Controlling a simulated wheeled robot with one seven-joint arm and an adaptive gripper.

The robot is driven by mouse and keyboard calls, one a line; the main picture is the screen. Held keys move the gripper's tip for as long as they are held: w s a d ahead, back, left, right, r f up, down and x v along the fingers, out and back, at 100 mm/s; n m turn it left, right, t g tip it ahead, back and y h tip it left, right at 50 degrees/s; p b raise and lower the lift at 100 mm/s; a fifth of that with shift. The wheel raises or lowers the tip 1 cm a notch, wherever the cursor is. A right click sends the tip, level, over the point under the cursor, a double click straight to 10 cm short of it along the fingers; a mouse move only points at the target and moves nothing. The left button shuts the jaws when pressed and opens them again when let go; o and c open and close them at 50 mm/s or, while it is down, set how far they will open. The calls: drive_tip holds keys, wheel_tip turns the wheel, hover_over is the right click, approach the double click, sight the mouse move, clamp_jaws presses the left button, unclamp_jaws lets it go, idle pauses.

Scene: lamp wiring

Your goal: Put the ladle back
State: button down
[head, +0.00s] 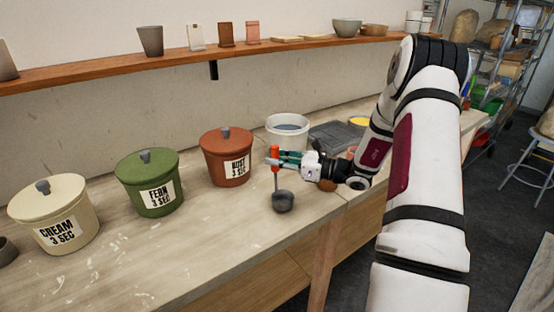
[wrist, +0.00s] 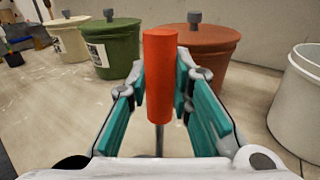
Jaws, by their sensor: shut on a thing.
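The ladle has an orange-red handle (wrist: 160,75), a thin grey rod and a dark grey bowl (head: 283,201). I cannot tell whether the bowl touches the table. My gripper (head: 275,160) is shut on the ladle's handle; in the wrist view its teal-padded fingers (wrist: 160,88) stand on both sides of the handle. No holder or rest for the ladle is clearly recognisable.
Lidded buckets labelled cream (head: 52,218), fern (head: 150,185) and rust (head: 226,160) stand in a row on the wooden table (head: 190,250). An open white bucket (head: 287,127) and a dark grey tray (head: 335,134) are behind my gripper.

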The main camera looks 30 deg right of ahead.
drive_tip(key=shift+f, duration=0.15)
drive_tip(key=c, duration=1.4)
unclamp_jaws()
drive_tip(key=shift+c, duration=0.2)
